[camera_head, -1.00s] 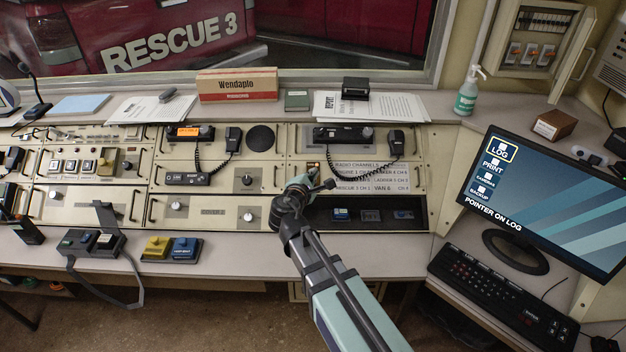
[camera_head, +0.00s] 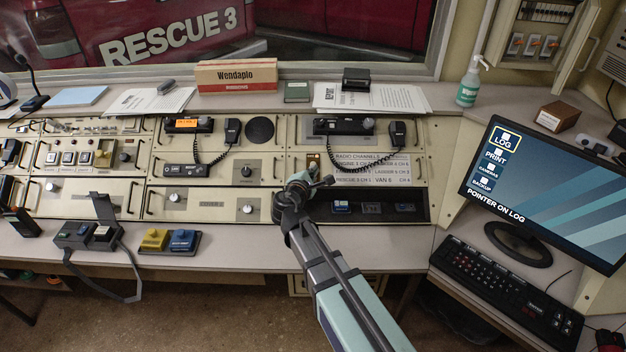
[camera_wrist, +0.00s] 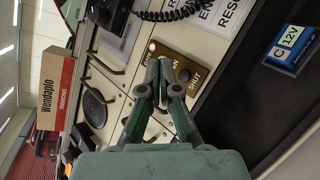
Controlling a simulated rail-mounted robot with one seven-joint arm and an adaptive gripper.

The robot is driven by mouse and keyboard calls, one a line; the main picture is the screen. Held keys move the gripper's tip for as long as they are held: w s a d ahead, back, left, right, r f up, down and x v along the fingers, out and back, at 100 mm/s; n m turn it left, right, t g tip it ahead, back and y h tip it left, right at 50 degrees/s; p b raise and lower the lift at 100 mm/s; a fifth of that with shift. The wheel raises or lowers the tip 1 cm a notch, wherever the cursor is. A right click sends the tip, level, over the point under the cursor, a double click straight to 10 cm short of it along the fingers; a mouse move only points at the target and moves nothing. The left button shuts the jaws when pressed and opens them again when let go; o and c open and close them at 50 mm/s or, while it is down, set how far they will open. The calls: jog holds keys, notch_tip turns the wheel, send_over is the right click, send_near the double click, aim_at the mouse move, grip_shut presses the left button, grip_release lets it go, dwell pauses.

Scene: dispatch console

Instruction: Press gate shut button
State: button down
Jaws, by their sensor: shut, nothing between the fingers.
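A small brass plate (camera_wrist: 172,58) on the console face carries a pale round button (camera_wrist: 152,46) near lettering that ends in "EN". In the head view the plate (camera_head: 313,160) shows just above my gripper (camera_head: 308,175), whose fingertips are hard to make out there.
A radio handset (camera_head: 397,133) with a coiled cord hangs to the right of the plate. A label card of radio channels (camera_head: 372,169) is beside it. Below is a dark recessed tray (camera_head: 412,209) with small blue items.

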jog(key=shift+w+a+f+b, duration=0.1)
jog(key=shift+w+f+b, duration=0.3)
jog(key=shift+f, duration=0.25)
jog(key=shift+w+f+b, duration=0.4)
jog(key=shift+f, duration=0.25)
jog(key=shift+f, duration=0.1)
dwell(0.4)
jog(key=shift+w+f+b, duration=0.25)
jog(key=shift+b, duration=0.2)
jog(key=shift+w+f+b, duration=0.2)
jog(key=shift+f+b, duration=0.15)
dwell(0.6)
jog(key=shift+s+r, duration=0.1)
jog(key=shift+r, duration=0.05)
dwell(0.3)
jog(key=shift+s+r+p, duration=0.35)
jog(key=shift+r, duration=0.25)
jog(key=s+r, duration=0.1)
jog(key=r+p, duration=0.1)
jog(key=s+r+p, duration=0.1)
jog(key=r, duration=0.1)
jog(key=shift+s, duration=0.35)
